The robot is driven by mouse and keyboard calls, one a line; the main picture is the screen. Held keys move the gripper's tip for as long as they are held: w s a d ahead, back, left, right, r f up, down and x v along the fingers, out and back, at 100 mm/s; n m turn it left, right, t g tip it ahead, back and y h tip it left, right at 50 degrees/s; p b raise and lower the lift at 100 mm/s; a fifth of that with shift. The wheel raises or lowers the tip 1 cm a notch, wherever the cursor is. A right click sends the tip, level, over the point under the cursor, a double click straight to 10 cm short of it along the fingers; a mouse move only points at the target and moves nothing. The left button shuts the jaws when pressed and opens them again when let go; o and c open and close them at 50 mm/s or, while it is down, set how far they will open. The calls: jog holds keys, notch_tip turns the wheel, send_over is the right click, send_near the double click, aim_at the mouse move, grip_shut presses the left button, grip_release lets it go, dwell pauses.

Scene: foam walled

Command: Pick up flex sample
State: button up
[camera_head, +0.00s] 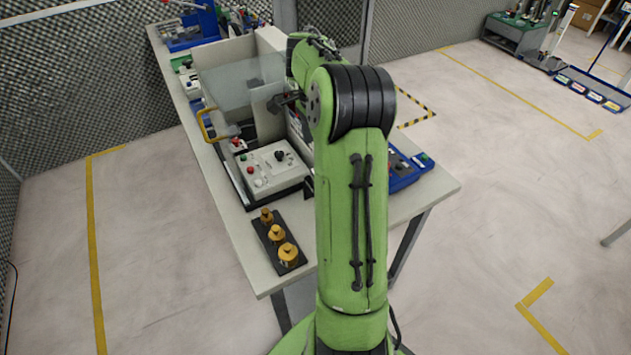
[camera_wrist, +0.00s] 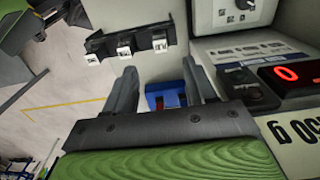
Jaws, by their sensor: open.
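My gripper (camera_wrist: 159,66) is open, with its two dark fingers apart and nothing seen held between them. In the head view only a dark part of my gripper (camera_head: 284,101) shows beside the machine, and my green arm hides much there. I cannot tell for certain which thing is the flex sample. A black rack (camera_wrist: 108,42) with a few small white-faced pieces lies beyond my fingertips in the wrist view. A blue part with red on it (camera_wrist: 160,100) shows between the fingers, nearer the palm.
The long table (camera_head: 415,203) carries a machine with a clear cover (camera_head: 240,75), a white control box (camera_head: 262,180) and a blue panel (camera_head: 405,177). A black tray (camera_head: 265,234) with brass pieces lies near the front. A red display (camera_wrist: 290,73) is close at right.

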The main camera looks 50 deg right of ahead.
jog(key=f, duration=0.5)
jog(key=f+b, duration=0.1)
jog(key=f, duration=0.4)
jog(key=shift+d+f+b, duration=0.2)
jog(key=shift+f+b, duration=0.1)
jog(key=shift+f, duration=0.1)
grip_shut()
jog(key=shift+r, duration=0.15)
